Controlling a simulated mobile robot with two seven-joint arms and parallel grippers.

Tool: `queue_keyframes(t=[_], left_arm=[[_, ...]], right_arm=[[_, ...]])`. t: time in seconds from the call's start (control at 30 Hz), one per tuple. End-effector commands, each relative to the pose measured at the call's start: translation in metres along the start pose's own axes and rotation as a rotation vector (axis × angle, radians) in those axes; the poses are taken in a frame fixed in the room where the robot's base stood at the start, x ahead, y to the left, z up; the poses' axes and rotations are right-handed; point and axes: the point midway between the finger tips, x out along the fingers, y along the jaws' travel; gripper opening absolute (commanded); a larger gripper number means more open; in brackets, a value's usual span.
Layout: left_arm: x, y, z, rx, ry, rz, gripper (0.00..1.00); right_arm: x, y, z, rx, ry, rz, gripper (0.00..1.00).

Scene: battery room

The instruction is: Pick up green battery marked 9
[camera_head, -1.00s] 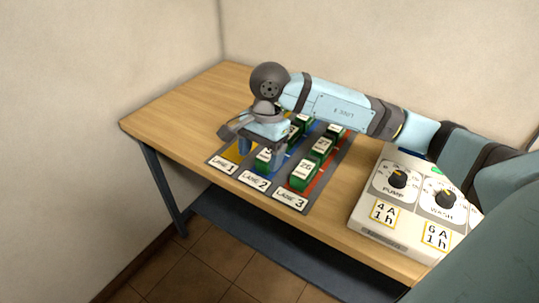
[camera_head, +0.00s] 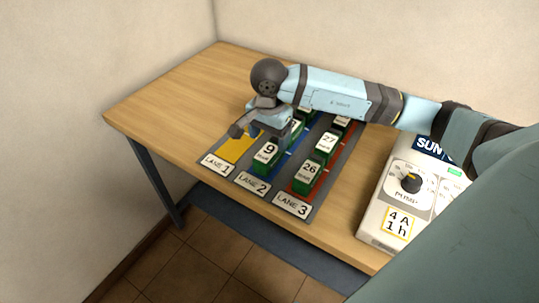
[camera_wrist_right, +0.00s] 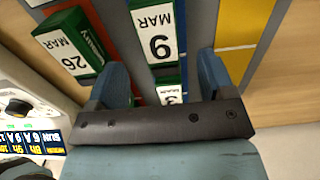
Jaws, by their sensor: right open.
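The green battery marked 9 (camera_head: 266,157), with a white MAR label, stands at the front of lane 2 on the grey lane mat (camera_head: 225,152). It also shows in the right wrist view (camera_wrist_right: 157,38), upside down and ahead of the fingers. My right gripper (camera_head: 275,133) is open over lane 2, just behind the battery's label. In the wrist view its fingers (camera_wrist_right: 163,78) are spread to either side of the row, with nothing held. Whether a finger touches a battery cannot be told. My left gripper is not in view.
Lane 3 holds green batteries marked 26 (camera_head: 308,173) and 27 (camera_head: 327,145) and another behind. Another battery (camera_wrist_right: 170,94) stands behind the 9. A charger box (camera_head: 384,222) stands right. The visible yellow part of lane 1 (camera_head: 237,148) is empty.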

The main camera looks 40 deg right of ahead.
Motion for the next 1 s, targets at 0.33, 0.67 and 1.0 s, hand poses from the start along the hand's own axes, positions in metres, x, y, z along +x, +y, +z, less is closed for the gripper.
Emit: queue_keyframes(t=[0.33, 0.67, 1.0], left_arm=[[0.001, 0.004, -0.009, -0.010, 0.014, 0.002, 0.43], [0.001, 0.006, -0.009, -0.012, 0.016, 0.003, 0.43], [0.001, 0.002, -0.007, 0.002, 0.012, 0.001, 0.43]], right_arm=[[0.036, 0.001, 0.000, 0.001, -0.003, 0.002, 0.76], [0.060, 0.000, -0.001, 0.000, -0.001, -0.002, 0.76], [0.060, 0.001, -0.001, 0.000, -0.001, -0.001, 0.25]])
